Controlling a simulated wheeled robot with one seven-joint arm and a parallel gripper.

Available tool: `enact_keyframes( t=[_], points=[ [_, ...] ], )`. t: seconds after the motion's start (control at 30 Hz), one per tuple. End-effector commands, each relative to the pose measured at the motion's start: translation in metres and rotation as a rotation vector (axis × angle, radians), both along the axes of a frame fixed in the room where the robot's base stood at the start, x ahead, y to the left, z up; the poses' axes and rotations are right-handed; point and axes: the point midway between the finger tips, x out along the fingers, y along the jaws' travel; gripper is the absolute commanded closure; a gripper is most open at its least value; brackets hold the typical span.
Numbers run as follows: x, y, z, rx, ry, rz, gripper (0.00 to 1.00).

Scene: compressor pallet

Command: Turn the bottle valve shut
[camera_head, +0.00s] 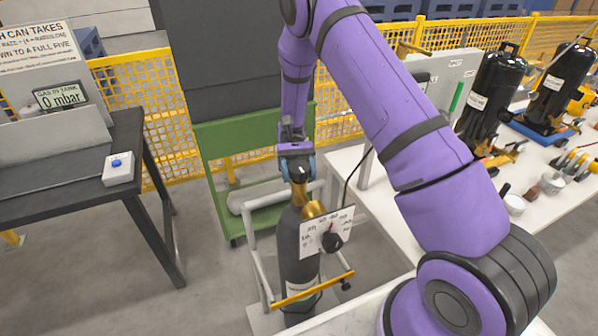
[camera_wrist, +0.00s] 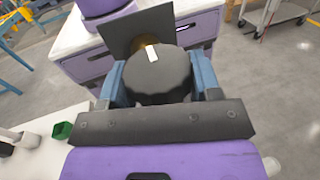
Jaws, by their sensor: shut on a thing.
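A dark gas bottle (camera_head: 297,250) stands upright in a white-framed trolley (camera_head: 252,240) in the head view. A brass fitting (camera_head: 313,209) and a white dial plate with a black knob (camera_head: 326,231) sit near its top. The bottle valve is a black ridged handwheel (camera_wrist: 157,77) with a white mark on top, seen in the wrist view. My gripper (camera_head: 296,162) is above the bottle, pointing down. In the wrist view its blue fingers (camera_wrist: 158,82) are shut on the handwheel, one on each side. In the head view my gripper mostly hides the handwheel.
A dark table (camera_head: 70,162) at left holds a white box with a blue button (camera_head: 117,166) and a display reading 0 mbar (camera_head: 60,96). A white bench (camera_head: 535,195) at right holds black compressors (camera_head: 493,95). A green cart (camera_head: 215,150) stands behind the bottle.

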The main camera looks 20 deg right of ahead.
Motion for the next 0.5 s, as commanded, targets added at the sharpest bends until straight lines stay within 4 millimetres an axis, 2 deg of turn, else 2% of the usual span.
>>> enact_keyframes(
  t=[0.13, 0.17, 0.2, 0.27, 0.5],
  points=[
    [0.0002, 0.0002, 0.0002, 0.001, 0.000, 0.000, 0.66],
    [0.0002, 0.0002, 0.0002, 0.001, 0.000, 0.000, 0.38],
    [0.0002, 0.0002, 0.0002, 0.001, 0.000, 0.000, 0.29],
    [0.0001, 0.0001, 0.0001, 0.001, 0.000, 0.000, 0.17],
    [0.0001, 0.0000, 0.0000, 0.000, 0.000, 0.001, 0.17]
  ],
)
